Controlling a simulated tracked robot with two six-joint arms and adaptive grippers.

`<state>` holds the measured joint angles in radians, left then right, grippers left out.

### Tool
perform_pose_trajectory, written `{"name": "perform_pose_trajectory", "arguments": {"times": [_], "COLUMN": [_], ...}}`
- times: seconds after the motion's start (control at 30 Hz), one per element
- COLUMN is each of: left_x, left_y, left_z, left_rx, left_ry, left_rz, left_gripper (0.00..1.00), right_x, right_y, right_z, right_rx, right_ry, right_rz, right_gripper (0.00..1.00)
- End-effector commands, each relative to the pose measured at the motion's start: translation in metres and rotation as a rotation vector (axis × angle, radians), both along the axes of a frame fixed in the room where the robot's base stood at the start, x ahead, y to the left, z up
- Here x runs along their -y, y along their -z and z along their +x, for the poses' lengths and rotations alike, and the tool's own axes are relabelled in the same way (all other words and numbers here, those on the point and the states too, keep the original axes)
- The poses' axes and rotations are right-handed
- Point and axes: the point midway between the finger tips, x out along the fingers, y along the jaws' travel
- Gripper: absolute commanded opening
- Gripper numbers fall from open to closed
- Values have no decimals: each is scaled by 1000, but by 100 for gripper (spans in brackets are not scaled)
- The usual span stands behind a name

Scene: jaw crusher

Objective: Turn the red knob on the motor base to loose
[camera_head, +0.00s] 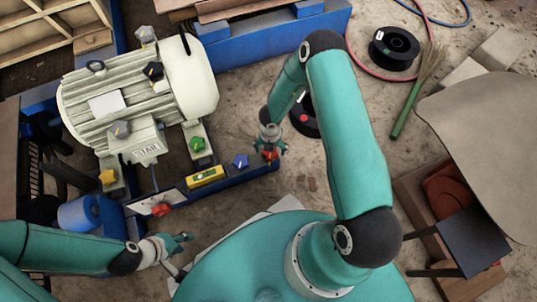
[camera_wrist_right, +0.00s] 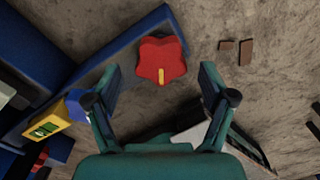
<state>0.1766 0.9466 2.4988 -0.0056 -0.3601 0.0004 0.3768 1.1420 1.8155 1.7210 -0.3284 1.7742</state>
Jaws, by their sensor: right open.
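A red star-shaped knob (camera_wrist_right: 161,61) with a yellow mark sits at the end of the motor base's blue rail (camera_wrist_right: 110,62). In the right wrist view its yellow mark points down the picture. My right gripper (camera_wrist_right: 157,88) is open, with its fingers apart on either side below the knob and a gap to it. In the head view this knob (camera_head: 270,154) is partly hidden by my right gripper (camera_head: 268,145). My left gripper (camera_head: 183,241) is low at the left, near a second red knob (camera_head: 161,209); its finger opening is unclear.
The cream motor (camera_head: 140,95) carries black, yellow and green knobs. A blue knob (camera_head: 240,161) and a yellow level (camera_head: 206,176) are on the rail beside my right gripper. A black spool (camera_head: 305,117) lies behind my right arm.

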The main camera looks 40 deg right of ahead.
Motion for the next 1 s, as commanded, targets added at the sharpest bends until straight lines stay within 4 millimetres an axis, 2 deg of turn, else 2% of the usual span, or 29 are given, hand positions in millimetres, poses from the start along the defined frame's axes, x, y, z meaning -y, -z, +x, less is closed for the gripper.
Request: {"name": "perform_pose_trajectory", "arguments": {"times": [0.03,0.13,0.5,0.57,0.87,0.9,1.0], "left_x": [0,0,0,0,0,0,0], "left_y": [6,8,9,9,9,9,9], "left_z": [0,0,0,0,0,-1,0], "left_rx": [0,0,0,0,0,-2,0], "left_ry": [0,0,0,0,0,2,0], "left_rz": [0,0,0,0,0,0,0], "left_gripper": [40,40,40,40,40,40,40], "right_x": [0,0,0,0,-1,-12,-6], "right_y": [9,16,19,19,19,19,18], "right_z": [0,0,1,0,1,1,2], "right_rx": [-1,0,1,1,1,1,3], "right_ry": [0,0,-1,-1,-2,-8,-7], "right_rz": [1,0,-1,-1,1,2,4], "right_gripper": [82,82,82,74,24,23,22]}}
